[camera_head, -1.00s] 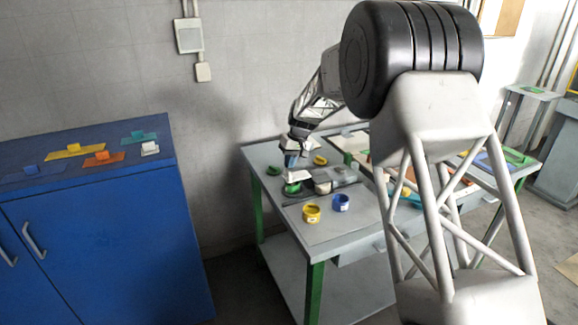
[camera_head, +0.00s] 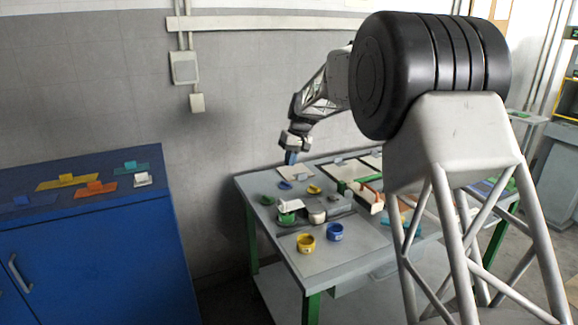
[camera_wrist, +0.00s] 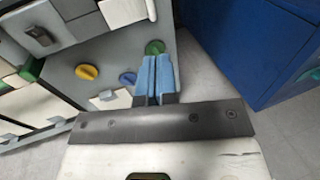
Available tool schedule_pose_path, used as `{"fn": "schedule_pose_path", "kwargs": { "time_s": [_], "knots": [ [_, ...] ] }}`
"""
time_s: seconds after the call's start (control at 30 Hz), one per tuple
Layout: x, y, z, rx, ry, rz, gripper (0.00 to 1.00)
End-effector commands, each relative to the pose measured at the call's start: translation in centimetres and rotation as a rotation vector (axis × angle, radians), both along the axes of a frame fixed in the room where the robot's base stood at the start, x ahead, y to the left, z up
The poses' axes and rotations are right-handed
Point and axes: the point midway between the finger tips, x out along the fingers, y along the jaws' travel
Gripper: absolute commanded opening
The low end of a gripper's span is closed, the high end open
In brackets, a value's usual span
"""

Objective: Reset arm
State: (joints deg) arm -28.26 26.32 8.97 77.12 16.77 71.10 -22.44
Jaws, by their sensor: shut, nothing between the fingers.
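My gripper (camera_head: 290,158) is raised above the back left of the grey work table (camera_head: 345,262). In the wrist view its two blue fingers (camera_wrist: 156,64) are together with nothing between them. A white block-like piece (camera_head: 290,205), perhaps the brush, sits at the green pot (camera_head: 286,218), apart from my gripper. A whitish pot (camera_head: 317,216) stands beside it. A yellow pot (camera_head: 306,243) and a blue pot (camera_head: 335,231) stand nearer the front. A yellow lid (camera_wrist: 86,72), a blue lid (camera_wrist: 128,78) and a green lid (camera_wrist: 155,47) show in the wrist view.
A blue cabinet (camera_head: 95,255) stands at the left, with yellow, orange, green and white pieces on top. Trays and a white-and-brown box (camera_head: 368,198) occupy the table's right part. A grey wall (camera_head: 250,90) is behind. The air around my gripper looks free.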

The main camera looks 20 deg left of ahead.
Motion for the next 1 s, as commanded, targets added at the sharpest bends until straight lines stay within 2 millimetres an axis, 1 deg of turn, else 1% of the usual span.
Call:
{"fn": "schedule_pose_path", "kwargs": {
  "time_s": [0.47,0.63,0.77,0.87,0.97,1.0],
  "knots": [
    [0.0,0.0,0.1,0.000,0.000,-0.001,0.00],
    [-0.2,-0.8,0.6,-0.001,-0.004,-0.009,0.00],
    [-0.8,-2.4,1.5,-0.006,-0.011,-0.027,0.00],
    [-1.5,-4.4,2.5,-0.011,-0.019,-0.051,0.00],
    [-2.5,-6.6,3.7,-0.017,-0.029,-0.076,0.00],
    [-3.0,-7.7,4.2,-0.020,-0.032,-0.089,0.00]
  ]
}}
